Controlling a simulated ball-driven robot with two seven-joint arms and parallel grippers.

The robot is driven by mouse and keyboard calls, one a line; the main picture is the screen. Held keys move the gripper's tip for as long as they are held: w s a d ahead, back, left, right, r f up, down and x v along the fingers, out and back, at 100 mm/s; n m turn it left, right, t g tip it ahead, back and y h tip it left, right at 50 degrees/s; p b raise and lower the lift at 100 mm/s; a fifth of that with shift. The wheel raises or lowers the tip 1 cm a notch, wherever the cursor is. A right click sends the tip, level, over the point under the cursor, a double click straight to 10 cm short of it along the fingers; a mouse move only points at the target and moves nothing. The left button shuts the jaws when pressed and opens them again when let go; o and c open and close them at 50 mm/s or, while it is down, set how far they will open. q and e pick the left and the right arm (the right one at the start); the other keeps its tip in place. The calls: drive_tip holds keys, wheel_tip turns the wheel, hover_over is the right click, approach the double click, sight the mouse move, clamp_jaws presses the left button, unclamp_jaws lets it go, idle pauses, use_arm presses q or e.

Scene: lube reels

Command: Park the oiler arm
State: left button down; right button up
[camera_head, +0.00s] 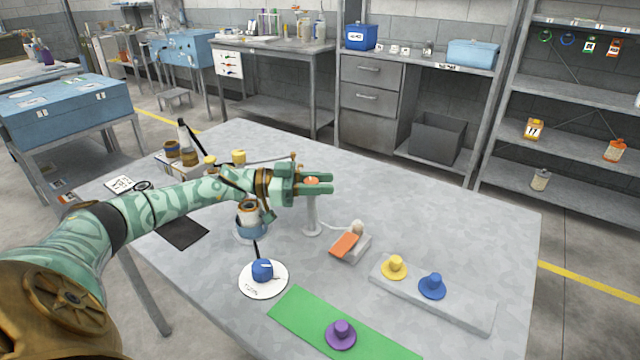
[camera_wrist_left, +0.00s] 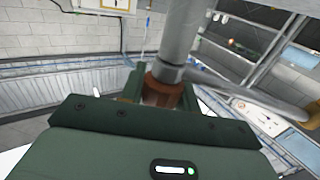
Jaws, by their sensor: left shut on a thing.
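My left gripper (camera_head: 325,183) reaches over the middle of the table and is shut on an orange-brown knob (camera_head: 312,180), which shows between its green fingers. A pale grey post (camera_head: 312,215) stands just below the gripper on the table. In the left wrist view, the brown collar (camera_wrist_left: 163,90) sits between the fingers, with a grey tube (camera_wrist_left: 180,40) and a thinner grey rod joined to it. I take this to be part of the oiler arm; its full course is hidden by my gripper. My right gripper is not in view.
A blue knob on a white dial (camera_head: 262,271) stands in front. An orange pad (camera_head: 344,246) lies right of the post. Yellow (camera_head: 394,266) and blue (camera_head: 432,285) knobs sit on a grey strip, a purple knob (camera_head: 341,334) on a green mat (camera_head: 295,308).

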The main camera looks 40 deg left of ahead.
use_arm(q)
drive_tip(key=c, duration=1)
unclamp_jaws()
drive_tip(key=shift+c, duration=0.2)
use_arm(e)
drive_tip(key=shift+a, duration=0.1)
use_arm(q)
drive_tip(key=shift+r, duration=0.1)
drive_tip(key=s+d+r+p, duration=0.8)
drive_tip(key=s+r+p, duration=0.3)
drive_tip(key=r+p, duration=0.1)
drive_tip(key=shift+d+r, duration=0.2)
drive_tip(key=shift+r, duration=0.15)
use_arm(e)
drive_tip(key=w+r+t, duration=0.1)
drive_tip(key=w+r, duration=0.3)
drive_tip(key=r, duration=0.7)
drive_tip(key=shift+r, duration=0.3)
